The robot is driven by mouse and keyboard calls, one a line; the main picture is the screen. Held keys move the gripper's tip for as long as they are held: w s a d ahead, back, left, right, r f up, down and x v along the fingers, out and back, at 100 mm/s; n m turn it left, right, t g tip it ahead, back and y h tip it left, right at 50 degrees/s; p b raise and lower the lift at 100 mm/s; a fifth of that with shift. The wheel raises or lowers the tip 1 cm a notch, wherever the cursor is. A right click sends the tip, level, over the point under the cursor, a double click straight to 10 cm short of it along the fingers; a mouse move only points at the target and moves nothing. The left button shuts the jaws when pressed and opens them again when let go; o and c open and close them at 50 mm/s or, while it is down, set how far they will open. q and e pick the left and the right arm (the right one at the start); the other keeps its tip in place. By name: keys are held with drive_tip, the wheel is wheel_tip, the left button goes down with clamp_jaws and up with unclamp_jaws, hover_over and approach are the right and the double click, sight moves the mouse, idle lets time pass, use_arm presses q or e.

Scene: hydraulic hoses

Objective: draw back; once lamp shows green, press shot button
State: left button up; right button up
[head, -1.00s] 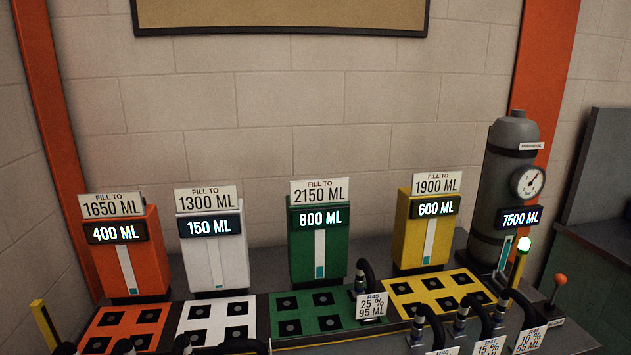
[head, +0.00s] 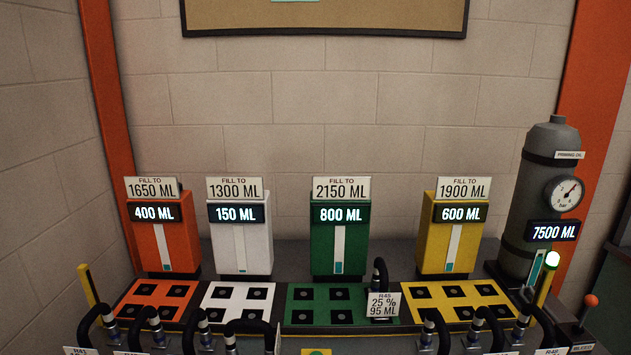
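A small lamp (head: 552,259) glows pale greenish white on a yellow post (head: 545,287) at the right, beside the grey cylinder (head: 540,195). The cylinder's display reads 7500 ML. A yellow piece with a green spot (head: 317,352) is cut off at the bottom edge; I cannot tell whether it is the shot button. The hose tagged R45 (head: 381,304) stands at the green socket plate (head: 330,306), tag reading 25 %, 95 ML. Neither of my grippers is in view.
Orange (head: 163,240), white (head: 241,245), green (head: 340,240) and yellow (head: 450,240) tanks read 400, 150, 800 and 600 ML. Several black hoses (head: 258,326) stand along the front. A red-knobbed lever (head: 590,301) is at the far right.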

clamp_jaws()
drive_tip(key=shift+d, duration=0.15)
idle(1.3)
